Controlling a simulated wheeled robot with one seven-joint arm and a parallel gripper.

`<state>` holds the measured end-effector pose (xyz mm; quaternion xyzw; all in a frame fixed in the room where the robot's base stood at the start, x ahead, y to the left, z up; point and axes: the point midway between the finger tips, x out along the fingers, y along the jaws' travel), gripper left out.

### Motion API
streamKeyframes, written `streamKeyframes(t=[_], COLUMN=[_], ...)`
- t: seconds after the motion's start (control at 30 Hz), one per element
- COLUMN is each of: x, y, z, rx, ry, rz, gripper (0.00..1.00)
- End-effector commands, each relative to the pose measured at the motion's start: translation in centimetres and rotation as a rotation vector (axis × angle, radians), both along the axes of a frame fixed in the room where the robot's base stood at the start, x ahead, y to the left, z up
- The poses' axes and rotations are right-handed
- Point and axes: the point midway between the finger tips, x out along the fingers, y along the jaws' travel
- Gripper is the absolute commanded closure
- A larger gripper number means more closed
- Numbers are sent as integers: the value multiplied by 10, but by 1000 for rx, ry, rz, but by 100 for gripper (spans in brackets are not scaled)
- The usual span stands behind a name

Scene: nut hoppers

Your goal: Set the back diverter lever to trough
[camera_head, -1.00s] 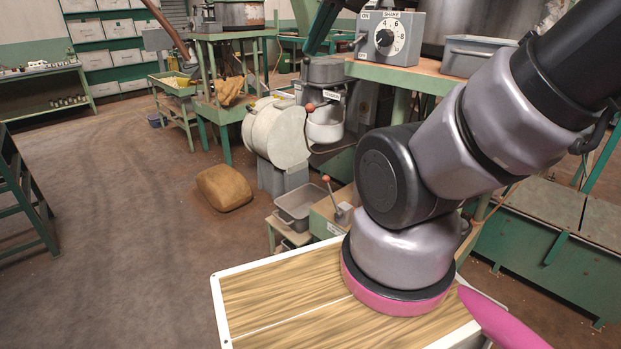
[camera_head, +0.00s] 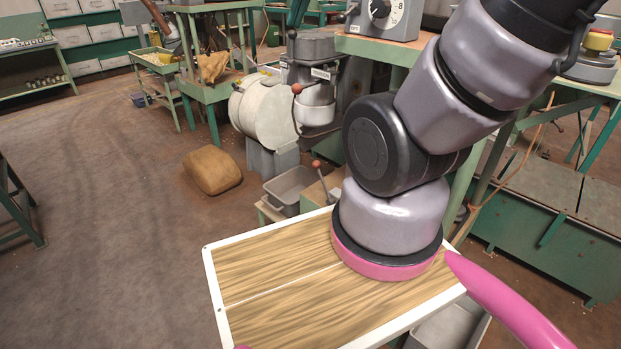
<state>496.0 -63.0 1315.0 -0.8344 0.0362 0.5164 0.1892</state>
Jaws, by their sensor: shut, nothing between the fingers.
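A lever with a red knob (camera_head: 297,88) stands beside the grey hopper (camera_head: 316,72) and its pale round spout. A second lever with a red knob (camera_head: 317,165) stands lower and nearer, on a small green stand by a grey bin. The foot of this second lever is mostly hidden behind my body and arm. I cannot tell which of them is the back diverter lever, and no trough setting can be read. My arm rises from my wood-topped base and leaves the picture at the top right. My gripper is out of view.
A grey bin (camera_head: 290,190) sits below the levers. A brown sack (camera_head: 212,172) lies on the open floor to the left. A white drum (camera_head: 262,112) stands behind the bin. A green bench (camera_head: 545,215) fills the right side.

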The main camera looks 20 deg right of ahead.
Motion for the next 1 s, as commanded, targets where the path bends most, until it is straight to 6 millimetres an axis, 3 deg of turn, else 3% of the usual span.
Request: streamKeyframes(t=[0.27,0.47,0.7,1.0], x=[76,127,178,222], y=[-9,-13,-14,-14], z=[-57,-114,-199,-320], rx=[-183,-362,-626,-1023], ry=[306,497,689,843], rz=[61,103,157,242], gripper=[100,100,100,100])
